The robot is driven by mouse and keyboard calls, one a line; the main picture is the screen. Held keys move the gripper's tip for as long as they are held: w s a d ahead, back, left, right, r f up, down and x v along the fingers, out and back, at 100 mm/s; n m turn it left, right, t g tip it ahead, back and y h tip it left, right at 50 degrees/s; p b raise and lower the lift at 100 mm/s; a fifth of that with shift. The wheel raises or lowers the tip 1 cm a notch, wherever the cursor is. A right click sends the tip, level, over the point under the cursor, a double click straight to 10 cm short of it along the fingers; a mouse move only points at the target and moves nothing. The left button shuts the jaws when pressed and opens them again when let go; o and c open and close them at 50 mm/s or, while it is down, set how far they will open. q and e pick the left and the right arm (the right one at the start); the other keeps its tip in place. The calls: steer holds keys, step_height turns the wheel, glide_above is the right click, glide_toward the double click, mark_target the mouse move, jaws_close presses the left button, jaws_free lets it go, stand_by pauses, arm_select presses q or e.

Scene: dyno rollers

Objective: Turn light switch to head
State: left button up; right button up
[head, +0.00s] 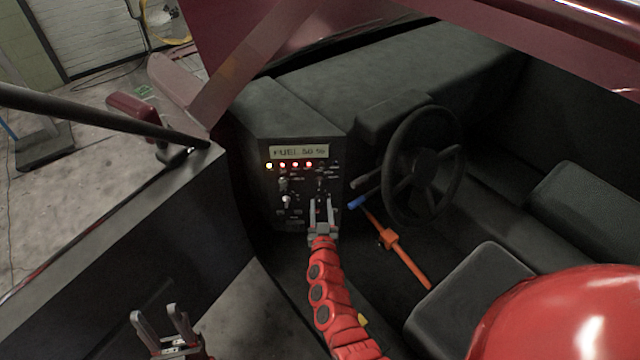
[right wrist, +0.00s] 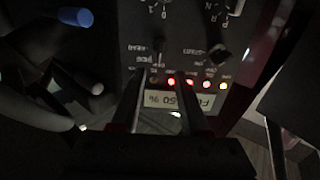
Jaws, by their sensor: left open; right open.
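The light switch (right wrist: 158,58) is a small dark knob on the black dash panel, by labels that look like "HEAD" and "PARK". It appears just beyond my right fingertips, roughly in line with the gap between them. In the head view it seems to be the small knob (head: 319,183) at the panel's right; its exact setting is unclear. My right gripper (head: 322,202) is open and empty, pointing at the panel; its two fingers also show in the right wrist view (right wrist: 160,85). I cannot tell whether it touches the switch. My left gripper (head: 158,318) is open and empty, low at left.
Another knob (head: 284,184) is left of the switch. A steering wheel (head: 424,165), a blue-tipped lever (head: 356,202) and an orange bar (head: 400,250) lie to the right. The open door (head: 120,230) is at left.

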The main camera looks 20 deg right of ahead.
mark_target(319, 184)
steer(key=b+x, duration=0.1)
steer(key=x, duration=0.6)
steer(key=shift+w+f, duration=0.1)
steer(key=shift+w, duration=0.2)
steer(key=shift+w+d, duration=0.2)
steer(key=shift+w, duration=0.25)
jaws_close()
